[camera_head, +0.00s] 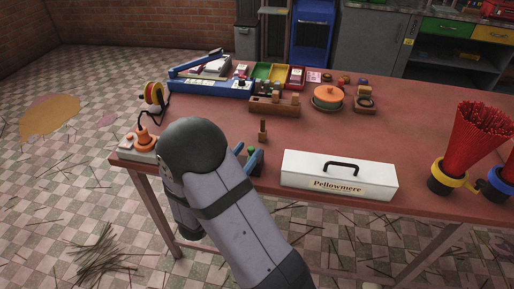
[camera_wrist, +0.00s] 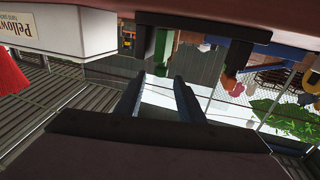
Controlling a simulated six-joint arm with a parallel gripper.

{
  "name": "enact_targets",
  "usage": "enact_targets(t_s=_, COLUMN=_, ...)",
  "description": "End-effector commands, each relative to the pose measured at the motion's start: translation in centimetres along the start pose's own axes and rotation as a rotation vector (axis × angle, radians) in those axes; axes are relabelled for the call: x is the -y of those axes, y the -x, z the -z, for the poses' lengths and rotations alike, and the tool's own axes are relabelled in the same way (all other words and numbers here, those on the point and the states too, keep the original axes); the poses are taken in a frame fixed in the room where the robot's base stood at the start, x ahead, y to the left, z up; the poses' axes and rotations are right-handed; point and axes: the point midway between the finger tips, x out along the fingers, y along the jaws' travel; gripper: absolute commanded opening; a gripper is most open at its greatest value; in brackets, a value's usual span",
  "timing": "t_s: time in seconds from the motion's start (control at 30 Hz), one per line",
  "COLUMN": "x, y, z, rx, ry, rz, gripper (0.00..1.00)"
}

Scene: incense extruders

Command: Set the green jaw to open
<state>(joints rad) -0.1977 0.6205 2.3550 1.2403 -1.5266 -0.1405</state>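My gripper (camera_wrist: 159,78) is open in the wrist view, with its two dark blue fingers apart and nothing between them. A small green part (camera_wrist: 163,45), perhaps the green jaw, shows just beyond the fingertips, apart from them. The wrist view looks upside down, with the table along its top. In the head view a small green part (camera_head: 251,150) shows beside my blue fingers (camera_head: 255,160) near the table's front edge. My arm hides most of the gripper and whatever is behind it. I cannot tell whether the jaw is open or shut.
A white Pellowmere box (camera_head: 340,178) stands close on the right. A small wooden post (camera_head: 263,131) stands just behind the green part. An orange-topped device (camera_head: 143,140) is at the left corner. Red sticks (camera_head: 478,133) stand far right. Trays (camera_head: 210,87) line the back.

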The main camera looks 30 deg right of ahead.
Motion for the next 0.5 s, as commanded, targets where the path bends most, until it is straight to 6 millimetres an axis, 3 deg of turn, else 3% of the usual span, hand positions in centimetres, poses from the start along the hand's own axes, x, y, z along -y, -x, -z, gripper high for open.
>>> enact_targets(t_s=0.07, x=0.1, y=0.2, z=-0.8, rx=0.007, ry=0.013, rz=-0.004, gripper=0.35)
enact_targets(t_s=0.27, x=0.0, y=0.0, z=-0.8, rx=0.01, ry=0.018, rz=-0.008, gripper=0.35)
enact_targets(t_s=0.5, x=-0.1, y=-2.0, z=-0.8, rx=0.01, ry=0.018, rz=-0.012, gripper=0.35)
